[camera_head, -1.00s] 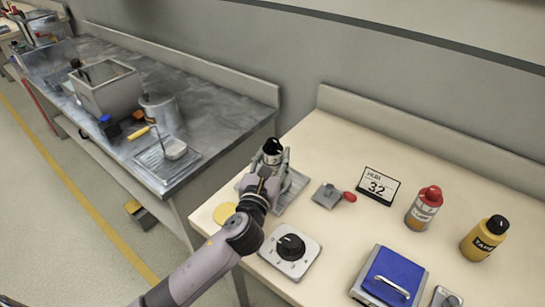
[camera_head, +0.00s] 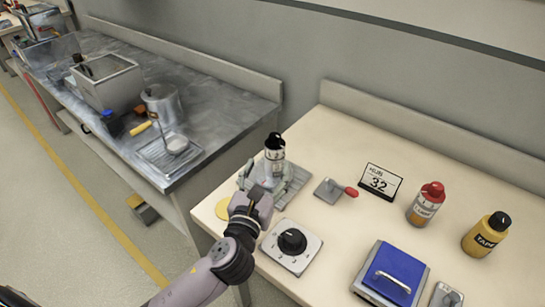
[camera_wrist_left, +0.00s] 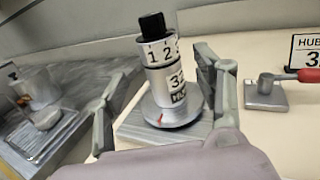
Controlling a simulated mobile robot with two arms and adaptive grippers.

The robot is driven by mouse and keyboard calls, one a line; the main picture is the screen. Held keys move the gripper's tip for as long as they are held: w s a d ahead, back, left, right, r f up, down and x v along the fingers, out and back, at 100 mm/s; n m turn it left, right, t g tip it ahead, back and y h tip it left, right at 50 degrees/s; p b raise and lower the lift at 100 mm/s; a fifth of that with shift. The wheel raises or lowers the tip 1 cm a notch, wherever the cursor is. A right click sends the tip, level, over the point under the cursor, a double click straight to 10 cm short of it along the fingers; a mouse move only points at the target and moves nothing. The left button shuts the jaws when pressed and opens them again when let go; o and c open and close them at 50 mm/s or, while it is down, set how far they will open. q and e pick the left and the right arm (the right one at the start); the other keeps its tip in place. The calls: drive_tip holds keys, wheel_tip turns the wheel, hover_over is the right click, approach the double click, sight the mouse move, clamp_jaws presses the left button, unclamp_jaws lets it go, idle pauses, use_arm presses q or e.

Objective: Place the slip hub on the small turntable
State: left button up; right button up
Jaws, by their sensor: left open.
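A short cylinder with a black top and printed numbers, apparently the slip hub (camera_head: 275,152), stands upright at the back left of the cream table. In the left wrist view the hub (camera_wrist_left: 163,78) stands on a round grey base with a red mark, apparently the small turntable (camera_wrist_left: 180,115). This sits on a ribbed grey plate (camera_wrist_left: 135,130). My left gripper (camera_head: 264,180) is open in front of the hub. In the left wrist view its fingers (camera_wrist_left: 165,110) show to either side of the hub, with gaps between. My right gripper is out of view.
A black dial on a white plate (camera_head: 304,262) lies close to my left arm. A small grey block with a red handle (camera_head: 328,191), a number sign (camera_head: 380,183), two bottles (camera_head: 425,204) and a blue-topped box (camera_head: 372,290) stand to the right. A yellow disc (camera_head: 222,209) lies at the left edge.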

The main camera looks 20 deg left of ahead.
use_arm(q)
drive_tip(key=s, duration=0.5)
drive_tip(key=shift+d, duration=0.1)
idle(1.8)
